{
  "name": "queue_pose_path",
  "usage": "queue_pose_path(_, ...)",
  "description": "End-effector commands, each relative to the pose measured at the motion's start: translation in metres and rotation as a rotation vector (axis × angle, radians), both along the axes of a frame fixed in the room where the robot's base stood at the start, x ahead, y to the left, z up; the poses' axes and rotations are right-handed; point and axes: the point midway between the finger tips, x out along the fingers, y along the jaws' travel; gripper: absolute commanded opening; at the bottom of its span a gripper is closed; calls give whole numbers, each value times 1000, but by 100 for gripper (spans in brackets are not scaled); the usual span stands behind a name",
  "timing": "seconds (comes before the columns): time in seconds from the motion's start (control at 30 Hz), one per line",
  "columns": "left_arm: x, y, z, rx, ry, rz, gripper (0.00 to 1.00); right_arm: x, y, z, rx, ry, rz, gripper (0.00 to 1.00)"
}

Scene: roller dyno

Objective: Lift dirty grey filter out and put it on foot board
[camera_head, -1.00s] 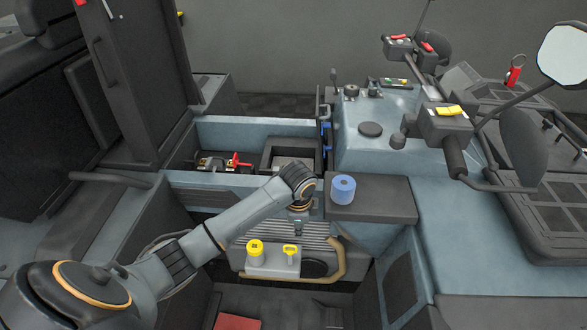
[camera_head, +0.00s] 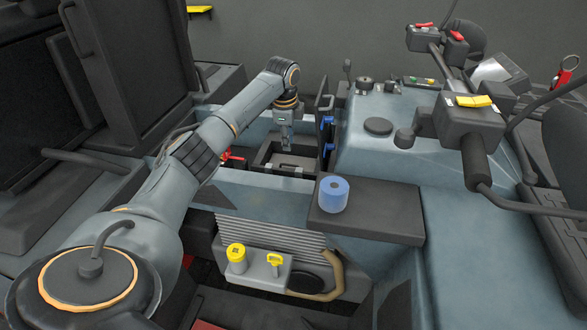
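A black open-topped box (camera_head: 262,158) sits in the open bay of the machine. A grey flat-topped piece (camera_head: 291,168) shows inside it and may be the dirty grey filter; most of it is hidden by the box wall. My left gripper (camera_head: 287,147) points down over this box, close above the grey piece. Its fingers are too small to tell open from shut, and I cannot tell whether it touches. I cannot make out for sure which surface is the foot board. My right gripper is not in view.
A blue cylinder (camera_head: 333,195) stands on a dark shelf (camera_head: 381,222) in front of the bay. A tall dark panel (camera_head: 133,62) rises at left. Below are a yellow cap (camera_head: 237,256), a yellow handle (camera_head: 275,262) and a tan hose (camera_head: 331,275). Blue clips (camera_head: 328,124) line the bay's right side.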

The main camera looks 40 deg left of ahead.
Motion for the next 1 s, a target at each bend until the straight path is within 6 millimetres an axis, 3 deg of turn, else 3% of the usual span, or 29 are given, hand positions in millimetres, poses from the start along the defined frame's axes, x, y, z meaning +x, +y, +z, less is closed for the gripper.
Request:
queue_pose_path(0.2, 7, 2, -39, -1, 2, 0, 19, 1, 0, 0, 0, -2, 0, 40)
queue_pose_path(0.47, 10, 5, -58, 1, 1, -1, 19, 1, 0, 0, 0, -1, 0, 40)
queue_pose_path(0.7, 16, 8, -92, -2, 1, 0, 19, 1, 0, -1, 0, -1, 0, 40)
queue_pose_path(1.0, 18, 9, -100, 1, -1, -2, 19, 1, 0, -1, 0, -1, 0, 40)
